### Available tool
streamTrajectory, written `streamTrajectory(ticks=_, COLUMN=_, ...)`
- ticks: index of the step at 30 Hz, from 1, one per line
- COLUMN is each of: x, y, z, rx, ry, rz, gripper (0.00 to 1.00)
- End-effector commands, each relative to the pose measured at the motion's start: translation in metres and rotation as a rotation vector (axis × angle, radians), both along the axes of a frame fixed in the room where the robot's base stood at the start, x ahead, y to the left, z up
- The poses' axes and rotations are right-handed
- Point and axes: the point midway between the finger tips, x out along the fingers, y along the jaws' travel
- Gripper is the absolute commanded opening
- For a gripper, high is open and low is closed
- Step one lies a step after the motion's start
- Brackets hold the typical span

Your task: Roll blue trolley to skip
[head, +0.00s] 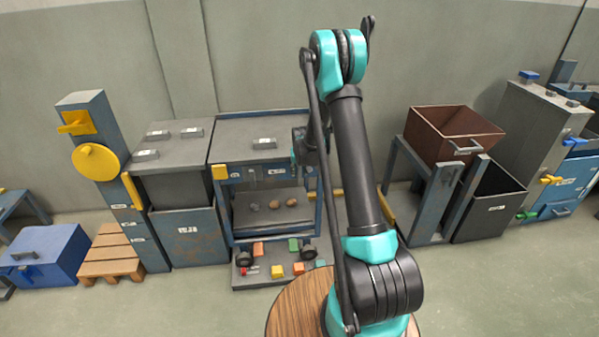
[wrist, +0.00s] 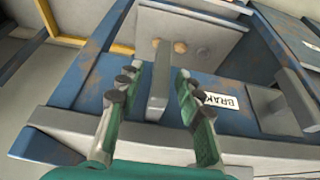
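The blue trolley (head: 224,208) stands against the back wall, left of my arm in the head view. It has a grey top, a grey shelf with several small brown and grey lumps, and dark wheels. In the wrist view its blue front (wrist: 232,122) carries a label, partly covered, reading "BRAK". My gripper (wrist: 158,92) is open, with a finger on each side of an upright grey bar (wrist: 159,82); gaps show on both sides. In the head view my arm partly hides the gripper. Which container is the skip is unclear.
A rust-brown bin (head: 440,122) on a blue stand and a dark open bin (head: 488,215) stand at right. A low platform with coloured blocks (head: 277,271) lies below the trolley. A round wooden table (head: 292,312) is in front. Floor at lower right is clear.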

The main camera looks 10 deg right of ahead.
Motion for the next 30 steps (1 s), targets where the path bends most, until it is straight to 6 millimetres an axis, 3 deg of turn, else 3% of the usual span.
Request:
streamTrajectory(ticks=6, x=-0.0001, y=0.0000, z=0.0000, rx=0.000, ry=0.000, rz=0.000, gripper=0.36)
streamTrajectory(ticks=15, x=-0.0002, y=0.0000, z=0.0001, rx=0.000, ry=0.000, rz=0.000, gripper=0.00)
streamTrajectory(ticks=30, x=-0.0002, y=-0.0059, z=0.0002, rx=-0.001, ry=0.000, rz=-0.001, gripper=0.00)
